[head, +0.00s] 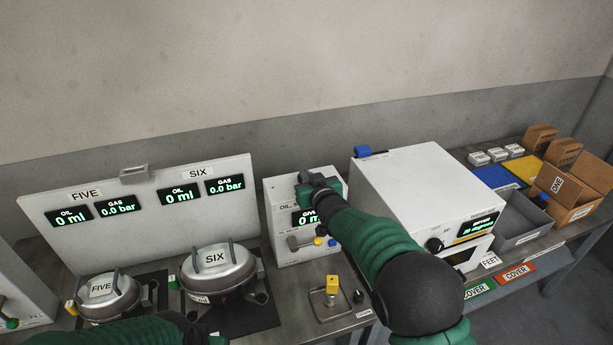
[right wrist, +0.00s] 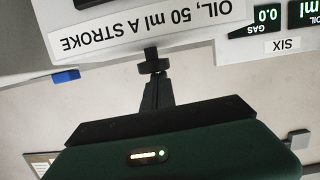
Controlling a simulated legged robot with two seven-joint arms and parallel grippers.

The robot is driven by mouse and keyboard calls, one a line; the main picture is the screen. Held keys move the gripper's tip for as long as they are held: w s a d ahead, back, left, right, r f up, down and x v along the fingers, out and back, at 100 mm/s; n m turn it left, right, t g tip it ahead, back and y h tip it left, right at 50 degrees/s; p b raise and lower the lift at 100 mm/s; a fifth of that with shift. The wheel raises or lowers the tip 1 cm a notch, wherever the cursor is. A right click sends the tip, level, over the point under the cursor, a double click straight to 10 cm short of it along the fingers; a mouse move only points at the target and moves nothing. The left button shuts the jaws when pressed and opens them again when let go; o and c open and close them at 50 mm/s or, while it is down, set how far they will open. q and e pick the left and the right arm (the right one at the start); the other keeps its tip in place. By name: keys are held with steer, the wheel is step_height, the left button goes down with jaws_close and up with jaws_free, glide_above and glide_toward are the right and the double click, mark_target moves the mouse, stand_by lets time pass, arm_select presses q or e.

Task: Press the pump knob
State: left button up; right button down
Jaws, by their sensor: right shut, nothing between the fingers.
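The white oil pump box (head: 284,222), with a "GIVEN 0 ml" display, stands right of pot SIX. In the right wrist view its label "OIL, 50 ml A STROKE" (right wrist: 150,30) appears upside down. My right gripper (head: 306,184) is shut and empty at the upper front of this box, and its arm covers part of the box and display. In the right wrist view the closed fingers (right wrist: 154,82) point at the label's edge. A small dark piece sits at their tips; I cannot tell whether it is the pump knob or whether they touch. My left gripper's fingers are not visible.
Pots FIVE (head: 103,299) and SIX (head: 217,271) stand left of the pump box, before a panel (head: 135,205) reading 0 ml and 0.0 bar. A white oven-like box (head: 415,180) stands close on the right. Bins and cardboard boxes are farther right.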

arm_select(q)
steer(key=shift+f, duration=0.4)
arm_select(e)
steer(key=shift+d+f, duration=0.1)
steer(key=shift+f, duration=0.6)
